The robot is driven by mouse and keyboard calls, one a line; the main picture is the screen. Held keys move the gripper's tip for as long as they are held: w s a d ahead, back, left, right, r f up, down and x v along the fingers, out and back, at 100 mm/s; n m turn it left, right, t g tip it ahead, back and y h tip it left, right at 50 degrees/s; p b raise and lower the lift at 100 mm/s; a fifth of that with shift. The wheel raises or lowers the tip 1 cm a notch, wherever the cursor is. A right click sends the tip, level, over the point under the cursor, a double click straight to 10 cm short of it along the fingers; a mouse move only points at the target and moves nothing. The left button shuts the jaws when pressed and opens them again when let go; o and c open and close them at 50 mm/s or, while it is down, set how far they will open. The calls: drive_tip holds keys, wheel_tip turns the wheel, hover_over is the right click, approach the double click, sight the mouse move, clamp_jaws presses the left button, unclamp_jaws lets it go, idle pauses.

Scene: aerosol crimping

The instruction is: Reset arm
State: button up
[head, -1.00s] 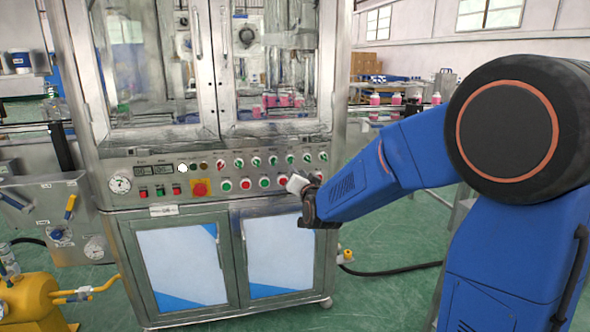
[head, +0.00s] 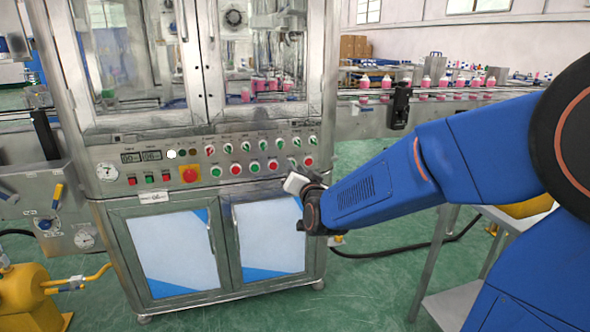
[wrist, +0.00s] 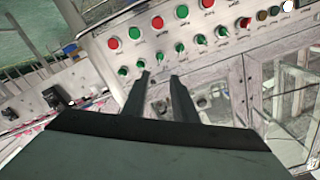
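My gripper (wrist: 160,78) shows in the wrist view as two dark fingers with a gap between them and nothing held. It is in front of the crimping machine's control panel (head: 130,168). In the wrist view, green knobs (wrist: 161,55) and red and green buttons (wrist: 158,22) lie just beyond the fingertips. I cannot tell whether the fingers touch the panel. In the head view my blue arm reaches in from the right, and its wrist end is beside the panel's right end. The fingertips are hard to make out there.
A conveyor (head: 450,106) carrying several pink bottles (head: 442,82) runs behind my arm. A yellow tank (head: 30,292) stands at the lower left. The cabinet doors (head: 172,255) below the panel are shut. A black cable (head: 405,252) lies on the green floor.

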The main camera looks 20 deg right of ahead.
drive_tip(key=s+d+f+n+g, duration=0.2)
drive_tip(key=s+f+g, duration=0.1)
drive_tip(key=s, duration=0.9)
drive_tip(key=s+d+f+n+g, duration=0.2)
drive_tip(key=s+f+g, duration=0.2)
drive_tip(key=s, duration=0.9)
drive_tip(key=s+d+f+n+g, duration=0.2)
drive_tip(key=s+g, duration=0.4)
drive_tip(key=s, duration=0.7)
drive_tip(key=shift+s+d+f, duration=0.2)
drive_tip(key=shift+d+f, duration=0.3)
drive_tip(key=shift+f, duration=0.3)
